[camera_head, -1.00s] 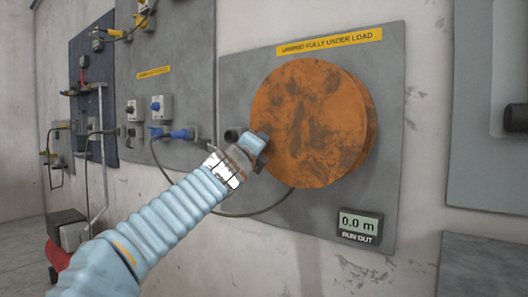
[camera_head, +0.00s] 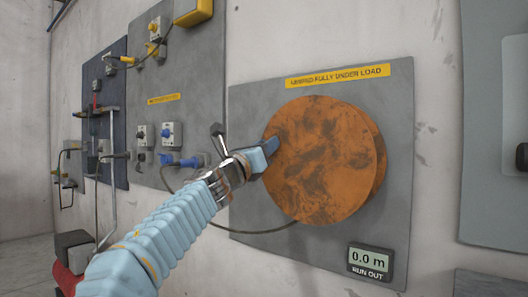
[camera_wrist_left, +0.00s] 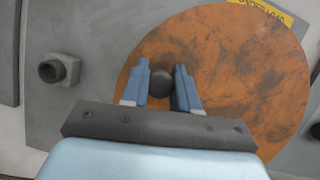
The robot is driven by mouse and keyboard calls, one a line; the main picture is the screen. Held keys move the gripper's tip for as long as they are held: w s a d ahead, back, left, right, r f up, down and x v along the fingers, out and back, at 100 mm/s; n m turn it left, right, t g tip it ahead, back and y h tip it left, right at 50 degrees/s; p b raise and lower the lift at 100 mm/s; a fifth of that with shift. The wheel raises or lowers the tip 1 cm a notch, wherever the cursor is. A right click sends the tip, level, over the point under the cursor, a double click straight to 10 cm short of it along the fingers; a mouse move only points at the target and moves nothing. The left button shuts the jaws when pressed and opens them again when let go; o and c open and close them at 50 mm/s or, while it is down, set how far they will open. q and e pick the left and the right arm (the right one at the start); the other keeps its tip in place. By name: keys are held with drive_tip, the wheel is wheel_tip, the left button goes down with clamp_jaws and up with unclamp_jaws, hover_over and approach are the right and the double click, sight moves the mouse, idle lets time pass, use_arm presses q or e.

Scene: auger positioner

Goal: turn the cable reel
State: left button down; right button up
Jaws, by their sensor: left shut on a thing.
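The cable reel (camera_head: 325,165) is a round orange disc with dark stains, mounted on a grey wall panel (camera_head: 300,255). A dark round knob (camera_wrist_left: 160,83) stands out near the reel's rim in the wrist view. My left gripper (camera_head: 266,150) is at the reel's left edge in the head view. In the wrist view its two blue fingers (camera_wrist_left: 162,88) are on either side of the knob, shut on it. The knob is hidden behind the fingers in the head view. My right gripper is not in view.
A display (camera_head: 370,264) at the panel's lower right reads 0.0 m, labelled RUN OUT. A yellow sign (camera_head: 338,76) sits above the reel. A dark cable (camera_head: 262,231) runs below it. A dark stub (camera_wrist_left: 55,69) protrudes left of the reel. More panels with plugs fill the left wall.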

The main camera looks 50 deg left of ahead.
use_arm(q)
drive_tip(key=shift+r+m, duration=0.35)
drive_tip(key=shift+m, duration=0.15)
drive_tip(key=shift+d, duration=0.1)
drive_tip(key=c, duration=0.9)
unclamp_jaws()
drive_tip(key=shift+o, duration=0.2)
drive_tip(key=shift+h, duration=0.4)
drive_tip(key=b+v, duration=0.2)
drive_tip(key=v, duration=1.1)
drive_tip(key=shift+s+f+b, duration=0.2)
drive_tip(key=shift+f+b, duration=0.15)
drive_tip(key=shift+f, duration=0.05)
drive_tip(key=shift+d, duration=0.15)
